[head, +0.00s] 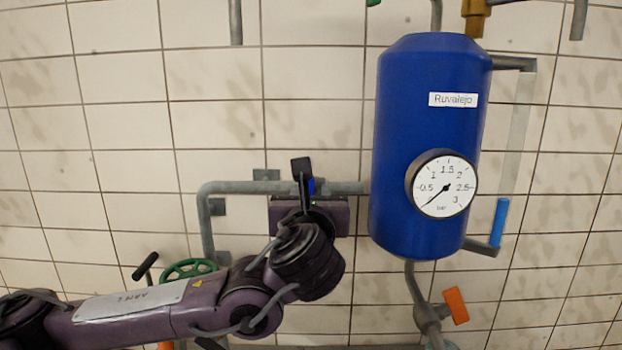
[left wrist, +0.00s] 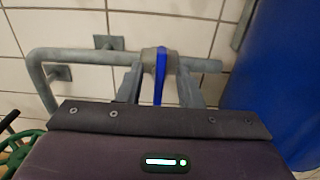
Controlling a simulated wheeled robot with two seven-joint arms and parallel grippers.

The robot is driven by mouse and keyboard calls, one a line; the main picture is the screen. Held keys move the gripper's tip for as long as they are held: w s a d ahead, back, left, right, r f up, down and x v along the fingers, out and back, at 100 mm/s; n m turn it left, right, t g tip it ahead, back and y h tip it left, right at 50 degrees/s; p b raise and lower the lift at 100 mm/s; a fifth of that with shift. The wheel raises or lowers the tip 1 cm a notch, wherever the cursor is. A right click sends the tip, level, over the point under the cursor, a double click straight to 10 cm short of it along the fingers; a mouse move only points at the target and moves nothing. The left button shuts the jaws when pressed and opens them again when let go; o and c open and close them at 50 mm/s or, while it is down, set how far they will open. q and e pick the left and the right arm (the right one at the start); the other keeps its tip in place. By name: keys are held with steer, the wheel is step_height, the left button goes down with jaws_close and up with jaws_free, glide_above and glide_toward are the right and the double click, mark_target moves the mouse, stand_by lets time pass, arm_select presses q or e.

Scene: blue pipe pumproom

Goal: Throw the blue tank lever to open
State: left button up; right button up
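The blue tank (head: 425,100) hangs on the tiled wall, with a label reading "Ruvalejo" and a round gauge; its side also shows in the left wrist view (left wrist: 275,80). A grey pipe runs left from it and bends down. The blue lever (left wrist: 159,76) sits on a grey valve body on this pipe; only a bit of the lever (head: 311,186) shows in the head view. My left gripper (head: 304,180) is at the valve. In the left wrist view its grey fingers (left wrist: 160,84) stand apart on both sides of the lever, with gaps visible. My right gripper is out of view.
A sight tube with a blue lower part (head: 500,222) stands right of the tank. An orange-handled valve (head: 455,306) is below it. A green handwheel (head: 188,268) and a black T-handle (head: 145,266) are near my left arm. Wall above the pipe is clear.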

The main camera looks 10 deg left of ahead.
mark_target(311, 189)
arm_select(q)
steer(key=p+x, duration=0.2)
steer(key=x, duration=0.2)
steer(key=shift+w, duration=0.2)
steer(key=shift+f, duration=0.1)
jaws_close()
